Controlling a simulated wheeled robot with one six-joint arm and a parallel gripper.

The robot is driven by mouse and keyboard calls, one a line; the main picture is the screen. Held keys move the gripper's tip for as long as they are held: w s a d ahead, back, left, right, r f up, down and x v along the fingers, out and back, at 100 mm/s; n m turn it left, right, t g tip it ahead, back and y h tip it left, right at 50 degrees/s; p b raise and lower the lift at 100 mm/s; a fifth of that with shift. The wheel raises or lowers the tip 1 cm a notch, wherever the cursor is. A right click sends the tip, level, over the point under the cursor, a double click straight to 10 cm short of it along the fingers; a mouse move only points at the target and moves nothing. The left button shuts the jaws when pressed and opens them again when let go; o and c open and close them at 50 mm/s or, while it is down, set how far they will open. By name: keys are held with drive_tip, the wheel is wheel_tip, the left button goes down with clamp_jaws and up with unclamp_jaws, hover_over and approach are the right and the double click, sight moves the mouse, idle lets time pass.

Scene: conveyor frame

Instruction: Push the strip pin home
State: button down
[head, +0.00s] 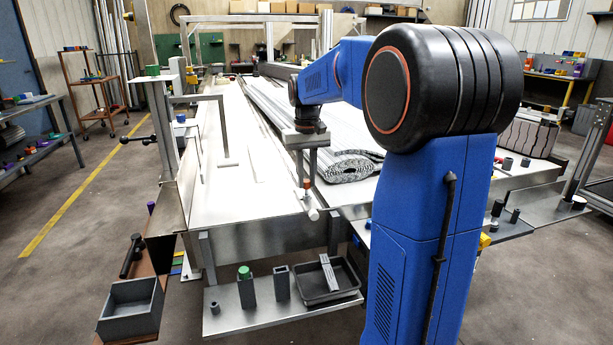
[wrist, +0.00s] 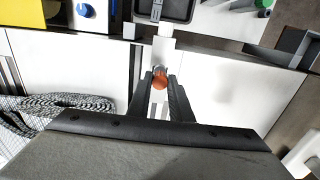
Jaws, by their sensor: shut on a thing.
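My gripper (head: 307,184) is in front of the blue arm's far end, over the near edge of the conveyor frame, and points down. In the wrist view its two dark fingers (wrist: 160,88) are shut on a small piece with a round orange part (wrist: 160,78), which I take to be the strip pin. The orange part also shows in the head view (head: 307,184). A pale cylinder (head: 313,214) lies just below the fingertips at the frame's edge. Whether the pin touches it, and how deep the pin sits, I cannot tell.
A rolled grey belt (head: 348,168) lies on the conveyor frame (head: 265,208) right of my gripper. Below the near edge, a shelf (head: 235,318) holds a black tray (head: 343,285) and small blocks. A grey bin (head: 131,309) stands at the left. The white bed left of my gripper is clear.

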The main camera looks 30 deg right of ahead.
drive_tip(key=shift+f, duration=1.2)
drive_tip(key=c, duration=1.5)
unclamp_jaws()
wheel_tip(320, 180, up, 17)
drive_tip(key=shift+r, duration=0.2)
drive_tip(key=s+a+f+n+t, duration=0.1)
drive_tip(key=s+a+f, duration=0.35)
drive_tip(key=s, duration=0.35)
drive_tip(key=s+a+f+n+t, duration=0.1)
drive_tip(key=s+a+f, duration=0.2)
drive_tip(key=s+a, duration=0.35)
drive_tip(key=s+a+f+t, duration=0.1)
drive_tip(key=s+f, duration=0.4)
drive_tip(key=s+a+f+t, duration=0.1)
drive_tip(key=s+a+f, duration=0.1)
drive_tip(key=s+f, duration=0.3)
drive_tip(key=s+a+f+n, duration=0.1)
drive_tip(key=s+f, duration=0.4)
drive_tip(key=shift+s+a+f+t, duration=0.3)
drive_tip(key=shift+s+a+t, duration=0.05)
drive_tip(key=shift+a+t, duration=0.05)
